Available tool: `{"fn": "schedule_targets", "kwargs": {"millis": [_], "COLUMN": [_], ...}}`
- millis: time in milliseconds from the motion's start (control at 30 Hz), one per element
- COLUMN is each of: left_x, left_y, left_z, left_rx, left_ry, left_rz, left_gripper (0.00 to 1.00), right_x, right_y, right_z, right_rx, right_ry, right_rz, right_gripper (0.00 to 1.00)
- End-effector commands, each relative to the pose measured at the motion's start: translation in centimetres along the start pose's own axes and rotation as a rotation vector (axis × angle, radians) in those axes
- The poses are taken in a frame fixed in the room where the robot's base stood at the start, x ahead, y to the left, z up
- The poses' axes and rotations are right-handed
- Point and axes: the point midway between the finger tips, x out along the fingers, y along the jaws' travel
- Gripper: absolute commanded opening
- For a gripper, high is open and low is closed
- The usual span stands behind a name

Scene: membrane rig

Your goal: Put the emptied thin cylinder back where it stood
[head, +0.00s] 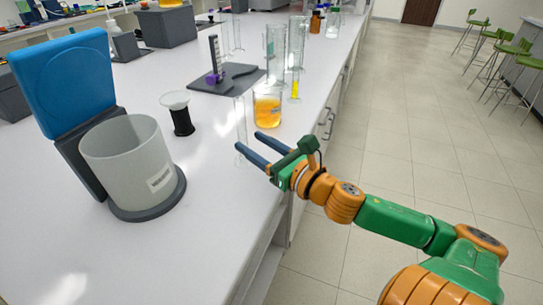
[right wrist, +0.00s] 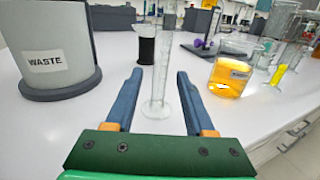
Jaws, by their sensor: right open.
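The thin cylinder is clear glass, empty and upright on the white bench; it shows faintly in the head view (head: 241,122) and clearly in the right wrist view (right wrist: 161,75). Its round foot (right wrist: 156,110) rests on the bench. My right gripper (head: 248,140) is open, with one blue-grey finger on each side of the cylinder. In the right wrist view a gap shows between the cylinder and both fingers (right wrist: 160,76). My left gripper is not in view.
A beaker of orange liquid (head: 267,110) stands beyond my right gripper. The grey WASTE bin (head: 125,160) with a blue lid (head: 65,80) is at left. A black-bodied filter funnel (head: 182,120), a dark stand base (head: 226,78) and several cylinders stand farther back. The front bench is clear.

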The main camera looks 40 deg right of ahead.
Motion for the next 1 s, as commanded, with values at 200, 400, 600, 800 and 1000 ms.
{"fn": "schedule_targets", "kwargs": {"millis": [200, 400, 600, 800, 1000], "left_x": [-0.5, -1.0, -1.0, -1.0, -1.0], "left_y": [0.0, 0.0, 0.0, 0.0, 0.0], "left_z": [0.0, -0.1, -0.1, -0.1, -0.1], "left_rx": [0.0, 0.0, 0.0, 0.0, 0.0], "left_ry": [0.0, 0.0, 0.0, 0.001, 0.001], "left_rz": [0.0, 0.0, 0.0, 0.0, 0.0], "left_gripper": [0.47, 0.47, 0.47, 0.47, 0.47], "right_x": [-2.7, -4.6, -5.0, -5.0, -5.0], "right_y": [0.0, 0.0, 0.0, 0.0, 0.0], "right_z": [0.1, 0.1, 0.1, 0.1, 0.1], "right_rx": [0.003, 0.002, -0.004, -0.004, -0.004], "right_ry": [0.004, 0.002, 0.002, 0.001, 0.002], "right_rz": [-0.001, -0.001, -0.001, -0.001, -0.001], "right_gripper": [0.54, 0.54, 0.54, 0.54, 0.54]}}
